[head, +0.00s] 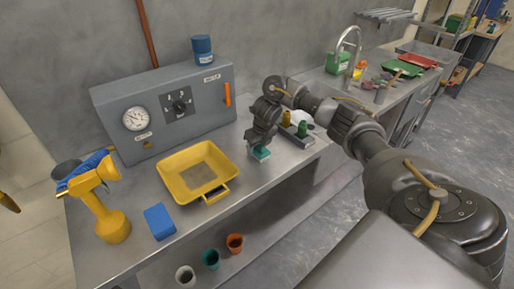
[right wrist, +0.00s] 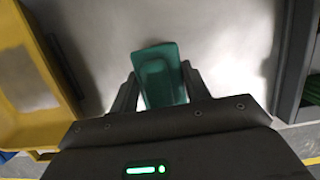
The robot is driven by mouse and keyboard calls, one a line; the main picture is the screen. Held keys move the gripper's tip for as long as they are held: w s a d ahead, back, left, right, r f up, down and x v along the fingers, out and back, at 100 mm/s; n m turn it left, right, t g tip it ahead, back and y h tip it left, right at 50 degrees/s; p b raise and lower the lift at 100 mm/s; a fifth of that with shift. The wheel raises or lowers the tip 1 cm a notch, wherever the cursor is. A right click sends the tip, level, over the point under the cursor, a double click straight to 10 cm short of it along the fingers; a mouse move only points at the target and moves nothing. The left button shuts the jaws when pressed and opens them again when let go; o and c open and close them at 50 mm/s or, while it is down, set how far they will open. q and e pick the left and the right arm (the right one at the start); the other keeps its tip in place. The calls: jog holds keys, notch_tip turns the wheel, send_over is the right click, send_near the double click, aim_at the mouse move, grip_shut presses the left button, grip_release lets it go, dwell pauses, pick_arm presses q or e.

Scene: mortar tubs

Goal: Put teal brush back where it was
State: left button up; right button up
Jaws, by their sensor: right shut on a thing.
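My right gripper (head: 261,147) is over the steel bench, to the right of the yellow tub, pointing down. It is shut on the teal brush (head: 261,154). In the right wrist view the brush (right wrist: 160,72) is a teal block between the two fingers of the gripper (right wrist: 160,95). The brush is at the bench top; whether it touches the surface I cannot tell. My left gripper is not in view.
The yellow tub (head: 199,172) stands left of the brush. A grey gauge box (head: 160,110) is behind it. A dark tray (head: 297,137) with small bottles is close on the right. A blue block (head: 159,221) and yellow tool (head: 109,218) are at left. Cups (head: 211,258) sit below.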

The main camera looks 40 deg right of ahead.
jog(key=shift+s, duration=0.1)
jog(key=shift+f, duration=0.1)
jog(key=o, duration=0.9)
jog(key=shift+o, duration=0.2)
jog(key=shift+r, duration=0.5)
jog(key=p+v, duration=0.3)
jog(key=v, duration=0.8)
jog(key=shift+s+r+p, duration=0.15)
jog(key=shift+r+p, duration=0.05)
jog(key=shift+p, duration=0.15)
jog(key=shift+s, duration=0.1)
